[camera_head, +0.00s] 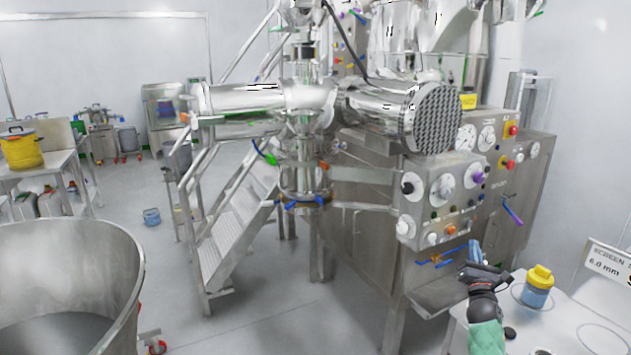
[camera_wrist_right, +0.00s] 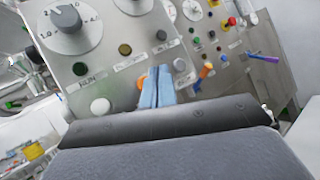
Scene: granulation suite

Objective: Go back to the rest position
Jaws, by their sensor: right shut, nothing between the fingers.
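My right gripper (camera_head: 476,250) is at the lower right in the head view, in front of the machine's control panel (camera_head: 447,190). Its blue fingers are together and empty in the right wrist view (camera_wrist_right: 156,86), with the panel's knobs and buttons behind them. I cannot tell from these views whether the fingertips touch the panel. My left gripper is not in view.
A white table (camera_head: 555,325) at the lower right holds a blue jar with a yellow lid (camera_head: 537,288), close to my right gripper. A large steel bowl (camera_head: 120,262) stands at the lower left. Metal stairs (camera_head: 228,235) stand left of the machine. Open floor lies between bowl and machine.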

